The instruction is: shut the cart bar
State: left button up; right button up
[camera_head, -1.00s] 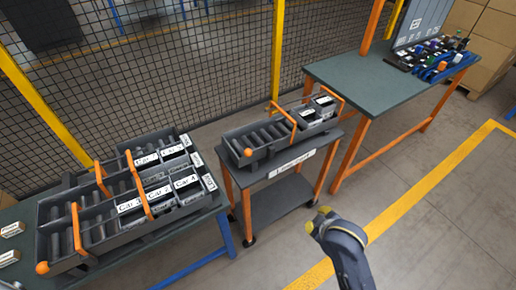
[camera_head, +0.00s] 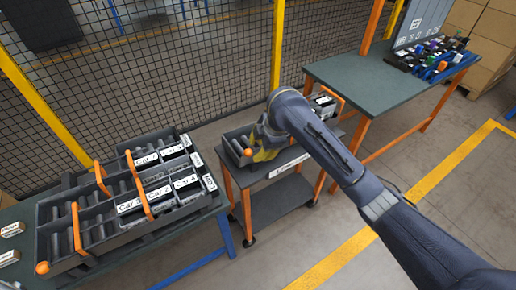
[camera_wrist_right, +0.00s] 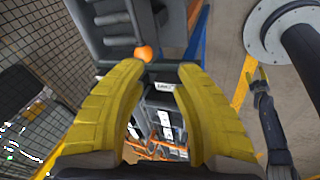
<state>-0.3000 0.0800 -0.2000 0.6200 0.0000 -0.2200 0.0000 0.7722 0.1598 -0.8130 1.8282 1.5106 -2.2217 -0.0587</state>
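The line cart's grey tray (camera_head: 233,140) sits on the middle cart. An orange knob (camera_head: 247,152) is at its near left corner. My right gripper (camera_head: 262,154) is over the left part of this tray, just right of the knob, and hides the left orange bar. The right orange bar (camera_head: 337,99) shows past my arm. In the right wrist view my right gripper (camera_wrist_right: 157,70) is open, with yellow fingers apart and nothing seen held. An orange ball (camera_wrist_right: 144,53) lies just past the fingertips. A small forked tip (camera_wrist_right: 258,76), probably my left gripper, is too small to judge.
A bench rack (camera_head: 130,190) with orange bars and labelled cards stands at left. A green-topped table (camera_head: 370,80) with bins stands at right. A mesh fence (camera_head: 170,70) with yellow posts runs behind. Floor is free at front right.

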aim_at(258, 149)
jog(key=w+d+r+n+g+h, duration=0.1)
jog(key=w+r+n+h, duration=0.2)
jog(key=r, duration=0.7)
jog(key=shift+y, duration=0.3)
jog(key=w+f, duration=0.1)
jog(key=f, duration=0.4)
jog(key=w+a+f, duration=0.1)
jog(key=f, duration=0.5)
jog(key=w+f, duration=0.1)
jog(key=f, duration=0.5)
jog(key=shift+w+a+f, duration=0.2)
jog(key=shift+w+a, duration=0.15)
jog(key=shift+o, duration=0.3)
grip_shut()
